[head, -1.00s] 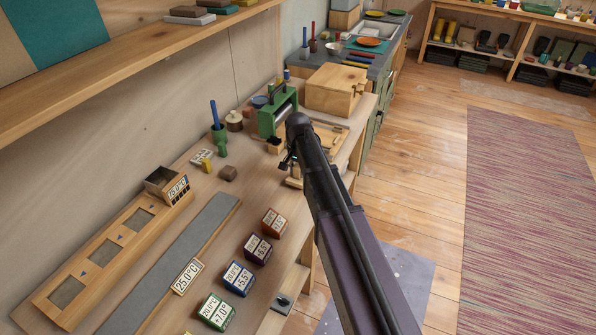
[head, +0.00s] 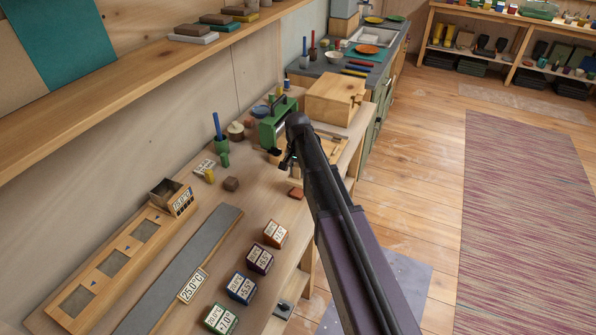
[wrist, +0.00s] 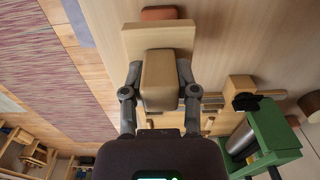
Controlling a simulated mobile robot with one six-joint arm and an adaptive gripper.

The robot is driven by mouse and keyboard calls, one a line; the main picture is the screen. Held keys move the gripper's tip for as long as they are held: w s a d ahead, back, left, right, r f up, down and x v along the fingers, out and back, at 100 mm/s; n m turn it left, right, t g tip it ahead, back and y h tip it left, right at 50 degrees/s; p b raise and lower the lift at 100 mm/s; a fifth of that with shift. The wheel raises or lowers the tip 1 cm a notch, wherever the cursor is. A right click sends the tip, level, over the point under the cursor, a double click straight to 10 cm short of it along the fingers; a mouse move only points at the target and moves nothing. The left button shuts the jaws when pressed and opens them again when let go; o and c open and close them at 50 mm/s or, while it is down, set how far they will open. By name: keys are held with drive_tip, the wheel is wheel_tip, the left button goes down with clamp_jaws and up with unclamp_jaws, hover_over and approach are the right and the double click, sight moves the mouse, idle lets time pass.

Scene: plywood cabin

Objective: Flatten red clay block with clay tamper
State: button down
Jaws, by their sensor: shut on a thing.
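My gripper (wrist: 160,76) is shut on the clay tamper, with a finger on each side of its tan handle (wrist: 158,84). The tamper's pale wooden plate (wrist: 158,39) is on the far side of the handle. The red clay block (wrist: 158,13) shows just past the plate's edge, partly hidden by it. In the head view the red clay block (head: 296,193) looks low and lies on the bench, a little below my gripper (head: 287,161) in the picture. The tamper is mostly hidden there by my arm. I cannot tell the tamper's height.
A green press (head: 272,127) and a wooden box (head: 336,93) stand behind my gripper. Several temperature-labelled cubes, including a blue one (head: 240,288), line the bench's right edge. Bare bench top surrounds the red clay.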

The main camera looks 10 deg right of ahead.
drive_tip(key=shift+r+p, duration=1.05)
drive_tip(key=shift+r, duration=0.2)
drive_tip(key=shift+s, duration=0.15)
